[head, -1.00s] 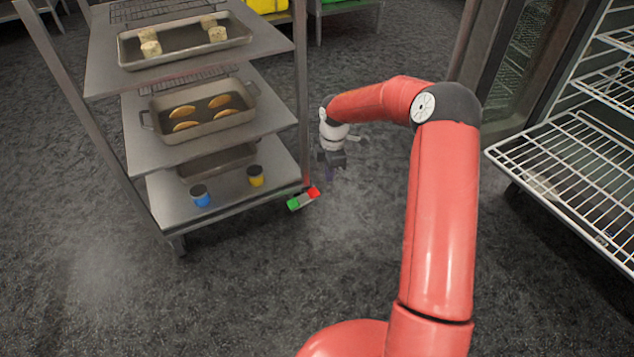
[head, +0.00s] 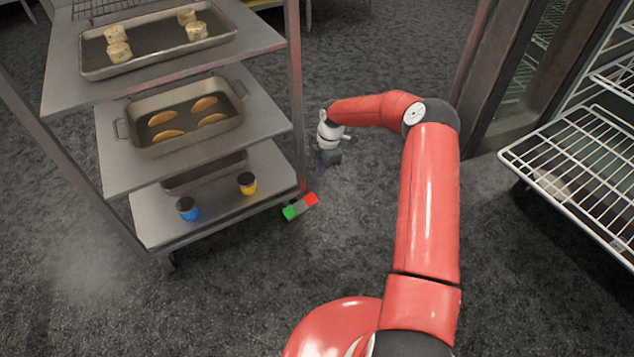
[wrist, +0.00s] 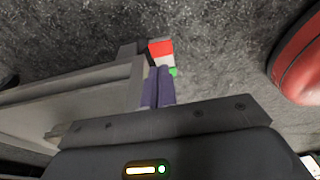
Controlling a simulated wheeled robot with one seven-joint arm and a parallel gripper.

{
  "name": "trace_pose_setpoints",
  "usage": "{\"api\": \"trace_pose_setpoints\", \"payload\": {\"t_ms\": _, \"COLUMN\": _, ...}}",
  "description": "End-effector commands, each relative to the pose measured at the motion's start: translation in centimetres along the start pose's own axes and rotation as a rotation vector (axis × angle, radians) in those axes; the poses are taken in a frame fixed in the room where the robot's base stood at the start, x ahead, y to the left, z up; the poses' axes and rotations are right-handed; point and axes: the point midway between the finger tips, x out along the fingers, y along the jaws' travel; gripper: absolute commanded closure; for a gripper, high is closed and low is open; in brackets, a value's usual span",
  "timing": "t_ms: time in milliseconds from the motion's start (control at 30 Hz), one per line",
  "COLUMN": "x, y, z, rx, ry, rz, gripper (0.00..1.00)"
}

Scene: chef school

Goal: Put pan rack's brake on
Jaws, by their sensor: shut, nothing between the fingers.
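The pan rack (head: 118,172) is a grey metal shelf unit at the left in the head view. Its brake pedal (head: 300,206), with a green end, a grey middle and a red end, sticks out low at the rack's near right corner. In the wrist view the pedal (wrist: 161,50) lies just past the fingertips, its green part mostly hidden behind them. My gripper (head: 320,173) is above and slightly right of the pedal, pointing down. Its purple fingers (wrist: 157,70) are together and empty. I cannot tell whether they touch the pedal, or which way it is tilted.
The shelves hold a tray of pastries (head: 133,54), a pan of flat brown pieces (head: 160,143) and small blue (head: 187,209) and yellow (head: 247,184) jars. A wire rack (head: 560,160) stands at the right.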

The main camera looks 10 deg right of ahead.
Motion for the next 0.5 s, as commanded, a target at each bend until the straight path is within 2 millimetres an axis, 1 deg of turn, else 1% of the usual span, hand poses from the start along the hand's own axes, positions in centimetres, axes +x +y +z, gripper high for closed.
{"api": "trace_pose_setpoints", "payload": {"t_ms": 300, "x": 5.5, "y": -0.1, "z": 0.0, "rx": 0.002, "ry": 0.002, "rz": -0.002, "gripper": 1.0}}
{"api": "trace_pose_setpoints", "payload": {"t_ms": 500, "x": 8.4, "y": -0.1, "z": 0.0, "rx": 0.001, "ry": 0.001, "rz": -0.001, "gripper": 1.0}}
